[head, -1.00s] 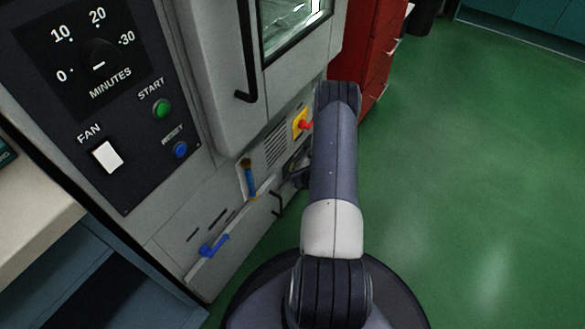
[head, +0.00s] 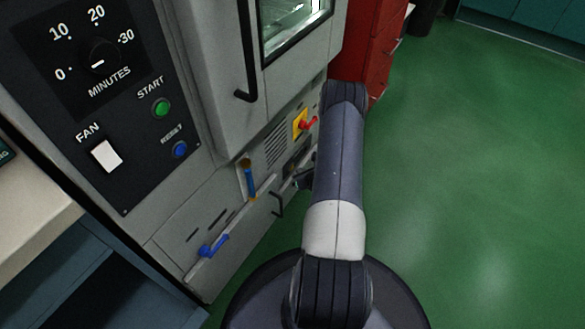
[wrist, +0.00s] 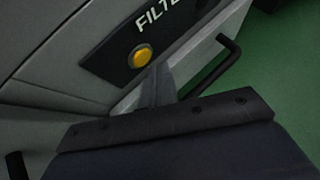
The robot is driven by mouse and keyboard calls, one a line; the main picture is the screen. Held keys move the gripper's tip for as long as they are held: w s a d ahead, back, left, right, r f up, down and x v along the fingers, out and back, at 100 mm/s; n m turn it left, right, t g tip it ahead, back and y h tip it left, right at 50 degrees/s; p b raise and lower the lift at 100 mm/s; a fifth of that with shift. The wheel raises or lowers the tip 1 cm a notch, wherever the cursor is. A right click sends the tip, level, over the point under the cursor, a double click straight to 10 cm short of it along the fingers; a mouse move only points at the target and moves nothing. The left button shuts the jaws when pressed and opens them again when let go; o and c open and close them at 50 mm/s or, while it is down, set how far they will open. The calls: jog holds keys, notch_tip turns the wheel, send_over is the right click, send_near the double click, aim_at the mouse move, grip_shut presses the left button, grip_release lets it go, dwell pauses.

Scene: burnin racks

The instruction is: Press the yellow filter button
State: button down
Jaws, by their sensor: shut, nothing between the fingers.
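The yellow filter button (wrist: 141,56) is a round, domed button on a dark panel (wrist: 115,62) with white lettering that begins "FILTE". The lettering is cut off by the frame edge. My gripper (wrist: 160,74) is shut and empty in the wrist view. Its grey fingers show just below and right of the button, and I cannot tell whether they touch the panel. In the head view, my gripper (head: 303,179) is a small dark shape by the cabinet front, partly hidden by my arm. The yellow button cannot be made out there.
A black handle (wrist: 222,62) stands out right of my fingers. The cabinet also carries a red knob on a yellow plate (head: 299,122), a blue-handled lever (head: 250,182), a blue latch (head: 212,246) and a control panel (head: 92,120). Open green floor (head: 470,190) lies right.

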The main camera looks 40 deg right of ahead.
jog(key=s, duration=0.1)
jog(key=s+d, duration=0.1)
jog(key=s, duration=0.1)
jog(key=s+d, duration=0.1)
jog(key=shift+s, duration=0.35)
dwell(0.6)
jog(key=shift+w+a+r+p, duration=0.25)
jog(key=shift+w+p, duration=0.35)
jog(key=shift+p, duration=0.6)
jog(key=shift+p, duration=0.4)
